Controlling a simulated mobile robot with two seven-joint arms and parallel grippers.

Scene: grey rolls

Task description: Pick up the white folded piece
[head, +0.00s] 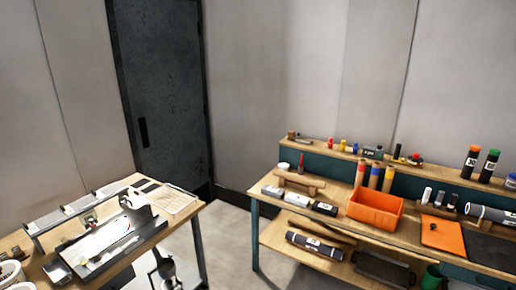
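A white, flat sheet-like piece (100,243) lies in a dark tray (143,237) on the left wooden table (122,268). It is the closest match to the white folded piece, but its folds are too small to make out. A dark jointed shape (165,268) at the bottom edge, in front of the left table, seems to be my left gripper. It is apart from the white piece, and its fingers are too small to read. My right gripper is not in view.
White round containers (10,272) stand at the left table's near corner. A workbench (335,226) on the right holds an orange bin (375,209), an orange sheet (442,236) and several rolls and bottles. Grey floor (226,240) lies between the tables. A dark door (160,95) stands behind.

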